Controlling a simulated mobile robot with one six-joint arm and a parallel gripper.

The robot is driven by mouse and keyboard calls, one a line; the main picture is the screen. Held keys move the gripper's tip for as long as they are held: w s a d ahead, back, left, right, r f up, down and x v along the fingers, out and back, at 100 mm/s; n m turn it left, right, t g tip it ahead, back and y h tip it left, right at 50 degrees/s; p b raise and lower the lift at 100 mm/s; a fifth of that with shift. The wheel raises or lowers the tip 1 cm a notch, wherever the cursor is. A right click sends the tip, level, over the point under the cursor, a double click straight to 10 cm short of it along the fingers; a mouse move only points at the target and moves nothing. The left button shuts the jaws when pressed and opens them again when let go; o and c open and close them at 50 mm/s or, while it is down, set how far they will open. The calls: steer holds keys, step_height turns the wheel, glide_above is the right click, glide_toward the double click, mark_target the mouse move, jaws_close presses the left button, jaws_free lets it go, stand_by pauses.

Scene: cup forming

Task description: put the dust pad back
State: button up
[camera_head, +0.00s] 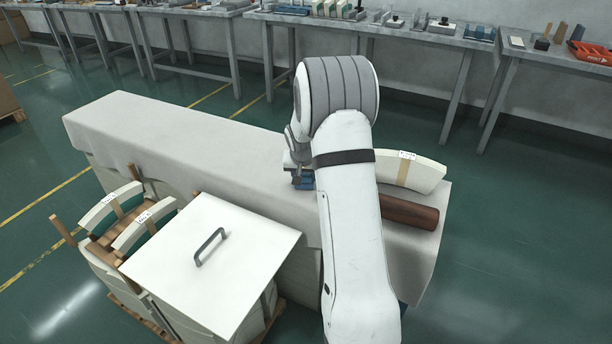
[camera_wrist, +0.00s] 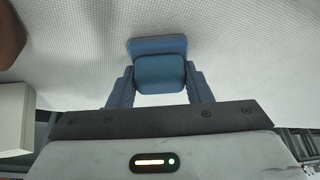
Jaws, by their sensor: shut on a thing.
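My gripper (camera_head: 303,178) is over the cloth-covered bench, left of my arm in the head view. In the wrist view, my gripper (camera_wrist: 160,88) is shut on a blue pad (camera_wrist: 158,72), which sits between the two blue fingers. The pad has a rounded teal block and a flatter blue plate beyond it. The white woven cloth (camera_wrist: 235,45) lies behind the pad; I cannot tell whether the pad touches it. In the head view the pad is mostly hidden and blends with the fingers.
A curved cream piece (camera_head: 425,176) with a tan band and a brown roller (camera_head: 410,211) lie on the bench (camera_head: 180,130) at right. At front left are a white lid (camera_head: 245,255) with a grey handle and curved labelled pieces (camera_head: 145,225). The bench's left part is clear.

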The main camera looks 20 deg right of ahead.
steer(key=shift+f, duration=0.15)
steer(key=o, duration=1)
steer(key=shift+c, duration=0.2)
steer(key=shift+r, duration=0.35)
steer(key=p+v, duration=0.2)
steer(key=v, duration=0.9)
steer(key=s+a+r+n+g, duration=0.1)
steer(key=s+a, duration=0.4)
steer(key=s, duration=0.5)
steer(key=s+a+r+n+y, duration=0.1)
steer(key=s+a, duration=0.4)
steer(key=s, duration=0.5)
steer(key=s+a+r+n+g+y, duration=0.1)
steer(key=s+a+r+n, duration=0.2)
steer(key=s+a, duration=0.3)
steer(key=s, duration=0.5)
steer(key=shift+r+n+g, duration=0.3)
steer(key=shift+n, duration=0.1)
